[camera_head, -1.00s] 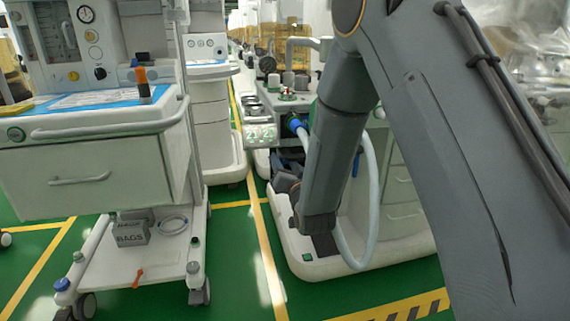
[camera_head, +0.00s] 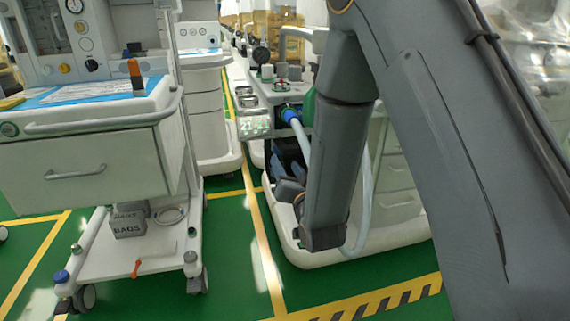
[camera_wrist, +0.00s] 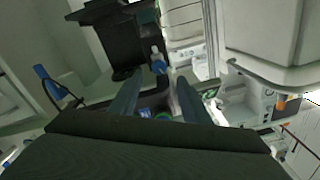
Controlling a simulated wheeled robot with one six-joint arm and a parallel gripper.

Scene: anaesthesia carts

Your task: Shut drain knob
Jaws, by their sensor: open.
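I cannot clearly pick out the drain knob in either view. In the wrist view my gripper (camera_wrist: 157,100) has its two dark fingers apart with nothing held between them. A small white and blue fitting (camera_wrist: 158,60) shows beyond the fingertips, below a black block. A blue and green part (camera_wrist: 147,113) shows low between the fingers, partly hidden by the gripper body. In the head view my gripper (camera_head: 288,188) is near the front of the right-hand machine (camera_head: 395,225), mostly hidden by my arm; its fingertips are not clear.
A white cart (camera_head: 95,170) with a drawer stands at left, with an orange-red lever (camera_head: 136,268) on its lower shelf. A pale hose (camera_head: 303,135) with a blue connector hangs from the right machine. Green floor is clear between them.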

